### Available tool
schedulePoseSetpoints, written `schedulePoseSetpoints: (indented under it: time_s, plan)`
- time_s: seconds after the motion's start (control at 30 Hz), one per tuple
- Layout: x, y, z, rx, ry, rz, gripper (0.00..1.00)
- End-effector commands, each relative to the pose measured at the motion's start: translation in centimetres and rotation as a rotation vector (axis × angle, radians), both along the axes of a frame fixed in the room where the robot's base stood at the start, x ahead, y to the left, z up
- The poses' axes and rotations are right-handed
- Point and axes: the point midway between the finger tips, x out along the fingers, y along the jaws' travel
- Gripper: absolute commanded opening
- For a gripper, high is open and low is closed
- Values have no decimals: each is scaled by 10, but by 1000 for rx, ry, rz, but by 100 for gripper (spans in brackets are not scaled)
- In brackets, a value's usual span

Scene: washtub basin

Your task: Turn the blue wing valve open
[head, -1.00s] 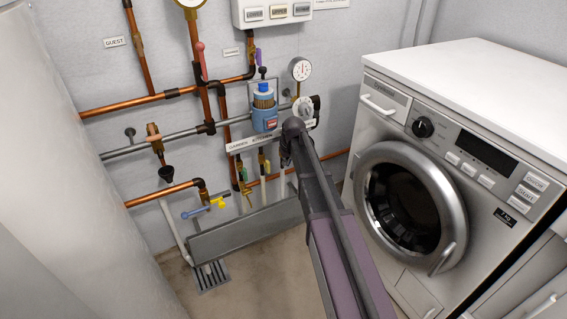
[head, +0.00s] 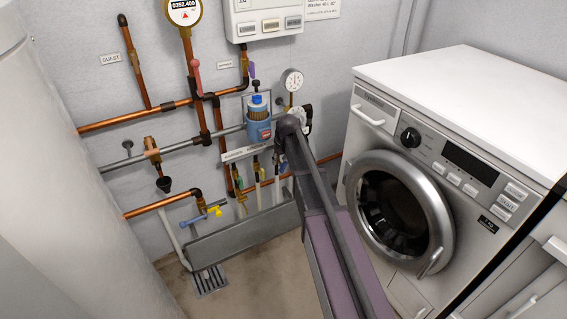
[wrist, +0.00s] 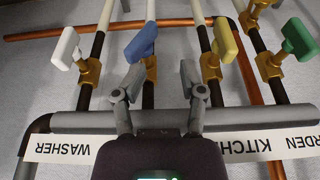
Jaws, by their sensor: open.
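The blue wing valve (wrist: 142,41) shows in the wrist view on a brass body on its own pipe, between a white wing valve (wrist: 65,48) on the left and a yellow one (wrist: 225,40) on the right. My gripper (wrist: 160,75) is open and empty, its two fingers spread. The left finger lies just below the blue wing in the picture, and the right finger lies towards the yellow valve's pipe. I see no contact with the blue wing. In the head view my arm hides the gripper's fingers and the blue wing valve.
A green wing valve (wrist: 299,39) stands at the far right in the wrist view. A grey crossbar and label strip (wrist: 70,148) lie near the gripper. In the head view, a blue handle (head: 192,220) sits lower left, a trough (head: 240,235) below, and a washing machine (head: 400,200) right.

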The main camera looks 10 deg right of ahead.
Motion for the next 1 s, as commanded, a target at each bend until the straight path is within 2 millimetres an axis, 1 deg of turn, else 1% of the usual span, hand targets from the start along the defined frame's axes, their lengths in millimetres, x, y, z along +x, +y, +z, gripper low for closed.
schedulePoseSetpoints:
  time_s: [0.03,0.4,0.47,0.57,0.67,0.77,0.87,0.9,0.97,1.0]
  plan:
    - [0,0,4,0,0,0,51]
    - [-1,1,3,1,1,0,51]
    - [-4,1,3,1,3,-3,51]
    - [-15,1,2,1,12,-11,51]
    - [-35,1,1,0,32,-27,51]
    - [-66,1,0,0,60,-56,51]
    - [-107,1,-1,-3,99,-95,51]
    - [-125,1,-2,-6,116,-113,51]
    - [-153,1,-3,-9,144,-143,51]
    - [-172,0,-3,-12,161,-162,51]
